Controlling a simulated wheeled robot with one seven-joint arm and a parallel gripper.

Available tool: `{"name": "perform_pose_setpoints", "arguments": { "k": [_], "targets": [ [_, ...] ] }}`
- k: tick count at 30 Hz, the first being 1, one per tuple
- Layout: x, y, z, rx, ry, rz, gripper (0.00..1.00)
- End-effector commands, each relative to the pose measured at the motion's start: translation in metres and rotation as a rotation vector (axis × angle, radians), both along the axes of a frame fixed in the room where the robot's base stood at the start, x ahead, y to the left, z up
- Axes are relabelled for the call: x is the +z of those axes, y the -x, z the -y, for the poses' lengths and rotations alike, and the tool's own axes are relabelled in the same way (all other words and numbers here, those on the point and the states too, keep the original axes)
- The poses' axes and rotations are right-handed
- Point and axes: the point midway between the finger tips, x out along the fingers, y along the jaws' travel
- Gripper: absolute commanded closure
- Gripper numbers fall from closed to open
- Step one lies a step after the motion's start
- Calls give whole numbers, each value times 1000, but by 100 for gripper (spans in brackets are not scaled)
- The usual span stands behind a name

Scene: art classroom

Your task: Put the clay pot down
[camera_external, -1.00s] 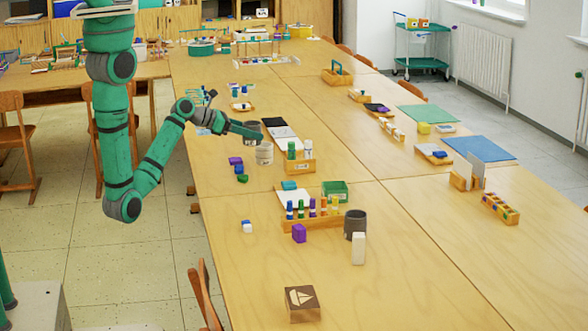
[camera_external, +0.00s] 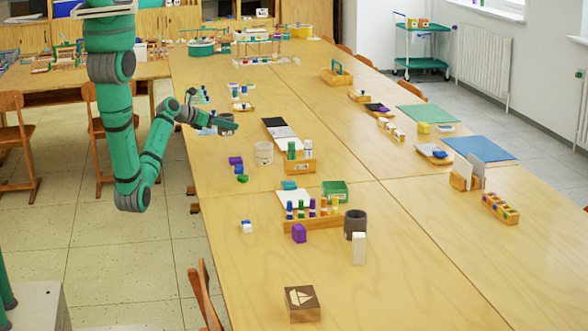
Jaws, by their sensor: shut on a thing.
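My gripper (camera_external: 228,125) is over the left side of the long wooden table and is shut on a dark grey-brown clay pot (camera_external: 226,131). The finger covers part of the pot. The pot looks upright; I cannot tell whether its base touches the table. A pale, whitish pot (camera_external: 264,153) stands on the table to the right and nearer the camera, apart from my gripper. Another dark grey pot (camera_external: 355,224) stands farther forward, by the rack of coloured bottles.
Dark and white cards (camera_external: 280,132) lie right of the gripper. A small wooden holder (camera_external: 241,107) with bottles stands behind it.

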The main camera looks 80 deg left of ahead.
Motion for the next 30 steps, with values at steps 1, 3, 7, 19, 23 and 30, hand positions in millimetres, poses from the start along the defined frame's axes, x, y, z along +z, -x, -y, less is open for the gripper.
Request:
{"name": "perform_pose_setpoints", "arguments": {
  "k": [1, 3, 7, 19, 23, 30],
  "targets": [
    [-4, -8, -9, -1, 1, 1, 79],
    [-12, -17, -19, 1, 2, 0, 79],
    [-36, -30, -31, 0, 4, -1, 79],
    [-66, -48, -49, 0, 0, 1, 79],
    [-82, -48, -50, 1, 3, 0, 79],
    [-99, -49, -50, 0, 0, 1, 79]
  ]
}}
